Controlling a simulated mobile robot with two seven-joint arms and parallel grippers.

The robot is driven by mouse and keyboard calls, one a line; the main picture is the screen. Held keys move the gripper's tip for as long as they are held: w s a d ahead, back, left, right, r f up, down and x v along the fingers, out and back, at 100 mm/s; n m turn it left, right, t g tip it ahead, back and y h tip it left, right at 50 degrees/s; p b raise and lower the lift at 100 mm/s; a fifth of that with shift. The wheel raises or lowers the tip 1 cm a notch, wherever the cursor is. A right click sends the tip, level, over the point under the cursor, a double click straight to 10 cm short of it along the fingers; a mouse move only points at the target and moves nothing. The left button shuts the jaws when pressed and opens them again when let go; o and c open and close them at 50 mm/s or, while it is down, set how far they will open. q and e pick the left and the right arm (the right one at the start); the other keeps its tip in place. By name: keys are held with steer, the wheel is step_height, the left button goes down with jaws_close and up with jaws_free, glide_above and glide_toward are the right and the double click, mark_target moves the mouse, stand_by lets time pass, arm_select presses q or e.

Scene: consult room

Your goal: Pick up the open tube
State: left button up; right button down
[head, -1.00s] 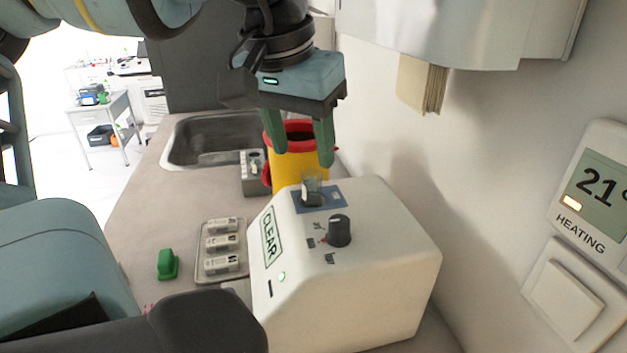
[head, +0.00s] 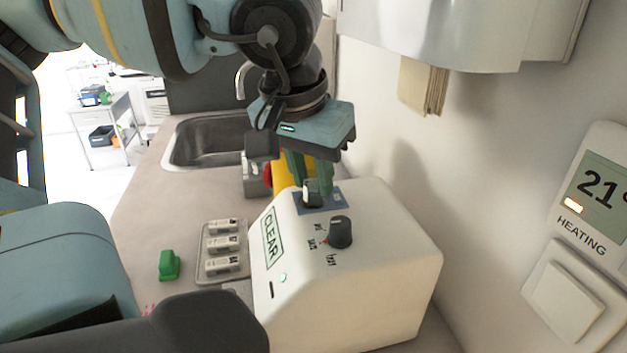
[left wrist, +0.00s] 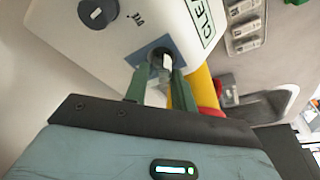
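The open tube (head: 311,187) is small and clear and stands in the dark well on top of a white box-shaped device (head: 385,245) marked CLEAR. My left gripper (head: 310,182) reaches down over the well, its green fingers on either side of the tube. In the left wrist view, the tube (left wrist: 157,92) shows between the two fingertips (left wrist: 160,80), which are apart. Firm contact with the tube is not visible. The lower part of the tube is hidden in the well. My right gripper is not in view.
A dark knob (head: 340,232) stands up beside the well. A yellow container (head: 282,178) with red parts is behind the device. A tray (head: 240,232) with small labelled packs and a green object (head: 169,265) lie to the left. A wall is close on the right.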

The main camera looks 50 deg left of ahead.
arm_select(q)
jaws_close()
step_height(320, 180, up, 10)
stand_by(0.4)
